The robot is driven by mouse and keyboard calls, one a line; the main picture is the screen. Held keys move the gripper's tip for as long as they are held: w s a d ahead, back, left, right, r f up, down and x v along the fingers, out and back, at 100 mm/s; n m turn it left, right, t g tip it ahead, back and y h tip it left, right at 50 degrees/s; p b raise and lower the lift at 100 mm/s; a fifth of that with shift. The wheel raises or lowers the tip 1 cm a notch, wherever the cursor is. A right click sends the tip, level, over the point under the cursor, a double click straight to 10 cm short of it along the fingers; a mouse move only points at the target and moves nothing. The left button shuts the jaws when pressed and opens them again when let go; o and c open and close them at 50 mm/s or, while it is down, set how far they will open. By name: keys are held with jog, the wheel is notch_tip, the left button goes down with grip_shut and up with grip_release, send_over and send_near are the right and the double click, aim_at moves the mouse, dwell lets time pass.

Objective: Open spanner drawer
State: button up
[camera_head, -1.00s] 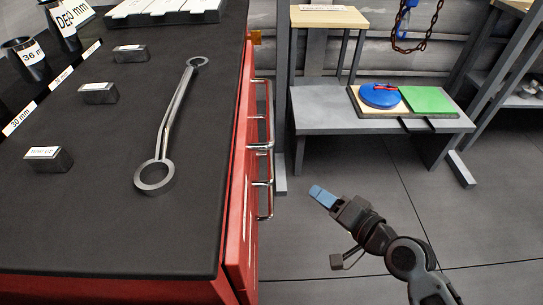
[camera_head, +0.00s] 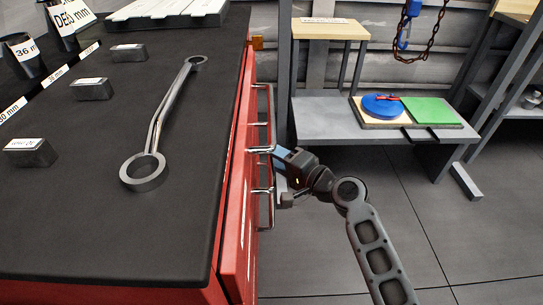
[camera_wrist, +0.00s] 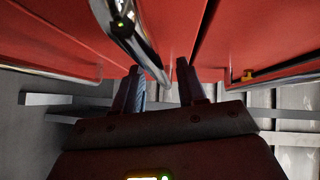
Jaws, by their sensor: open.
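The red drawer cabinet (camera_head: 238,205) stands at the left, with several chrome bar handles along its right-hand front. No label shows which drawer is the spanner drawer. My gripper (camera_head: 277,153) is open beside the middle handle (camera_head: 259,149) in the head view; contact cannot be told there. In the wrist view my gripper (camera_wrist: 160,68) has its two fingers apart, pointing at the red fronts. A chrome handle (camera_wrist: 143,50) runs down toward the gap between them, close to the left finger. The drawers look shut or nearly so.
A ring spanner (camera_head: 158,120) and small labelled blocks (camera_head: 92,89) lie on the black cabinet top (camera_head: 80,220). Behind my arm is a grey bench (camera_head: 330,122) with a blue disc (camera_head: 382,107) and green plate (camera_head: 432,110).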

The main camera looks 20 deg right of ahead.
jog(key=shift+x, duration=0.75)
jog(key=shift+c, duration=0.5)
grip_shut()
